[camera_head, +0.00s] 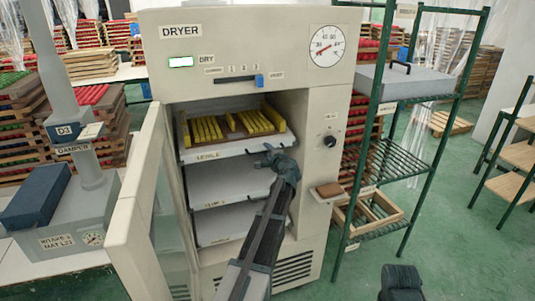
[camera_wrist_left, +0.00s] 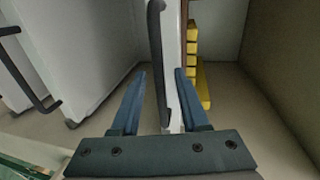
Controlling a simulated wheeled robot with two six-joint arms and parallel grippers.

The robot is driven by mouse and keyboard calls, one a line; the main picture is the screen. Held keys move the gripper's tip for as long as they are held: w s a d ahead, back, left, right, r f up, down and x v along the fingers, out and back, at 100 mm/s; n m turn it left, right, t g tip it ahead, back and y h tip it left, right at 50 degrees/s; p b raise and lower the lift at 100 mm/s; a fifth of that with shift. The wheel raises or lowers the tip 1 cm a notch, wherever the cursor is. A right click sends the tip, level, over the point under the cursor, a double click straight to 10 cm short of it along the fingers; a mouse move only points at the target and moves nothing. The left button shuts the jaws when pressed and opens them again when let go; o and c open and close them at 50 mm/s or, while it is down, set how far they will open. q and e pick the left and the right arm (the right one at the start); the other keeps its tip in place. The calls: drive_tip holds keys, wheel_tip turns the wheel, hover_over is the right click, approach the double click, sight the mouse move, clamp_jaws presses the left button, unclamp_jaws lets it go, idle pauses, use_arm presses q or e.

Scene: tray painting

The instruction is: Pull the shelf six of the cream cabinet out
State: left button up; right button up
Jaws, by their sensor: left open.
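The cream cabinet (camera_head: 326,110), labelled DRYER, stands with its door (camera_head: 148,205) swung open to the left. Its top shelf (camera_head: 213,152) carries a brown tray (camera_head: 237,133) with yellow sticks; the label digit on the shelf is too small to read surely. My left gripper (camera_head: 266,159) is at this shelf's front edge. In the left wrist view its open fingers (camera_wrist_left: 161,76) lie on either side of the shelf's black handle (camera_wrist_left: 157,60), with gaps visible. The yellow sticks (camera_wrist_left: 202,85) show beyond.
Two lower shelves, a middle one (camera_head: 230,188) and a bottom one (camera_head: 225,223), sit below in the cabinet. A green rack (camera_head: 422,150) stands close on the right. A grey machine (camera_head: 70,215) stands left of the door. Green floor (camera_head: 470,250) is clear at the right.

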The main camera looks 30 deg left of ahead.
use_arm(q)
clamp_jaws()
idle(1.5)
